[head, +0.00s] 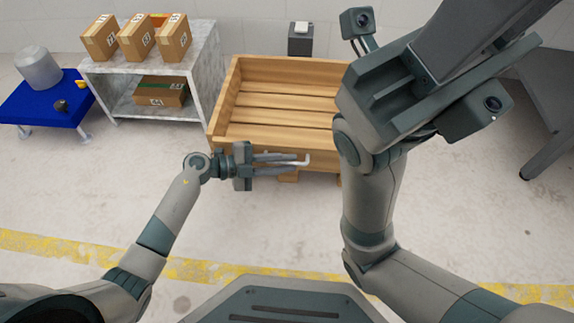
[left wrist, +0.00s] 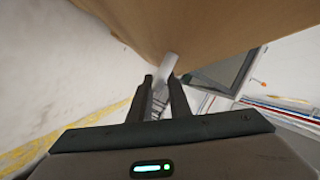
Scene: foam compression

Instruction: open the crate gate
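The wooden crate (head: 284,72) stands on the floor ahead, open at the top, with slatted boards inside. Its near side is the gate (head: 225,136), which looks upright and closed; my left gripper covers part of it. A pale grey handle (head: 305,160) sticks out at the gate. My left gripper (head: 299,164) reaches in from the left with its fingers on both sides of the handle. In the left wrist view the handle (left wrist: 164,78) fills the narrow gap between the dark fingers, below a brown wooden surface (left wrist: 200,25). My right gripper (head: 480,60) is raised close to the camera; its fingertips are unclear.
A grey shelf (head: 205,60) with several cardboard boxes (head: 137,37) stands left of the crate. A blue low platform (head: 35,105) holds a grey cylinder (head: 38,70). A dark pedestal (head: 300,45) stands behind the crate. The floor before the crate is clear, with a yellow line (head: 185,270).

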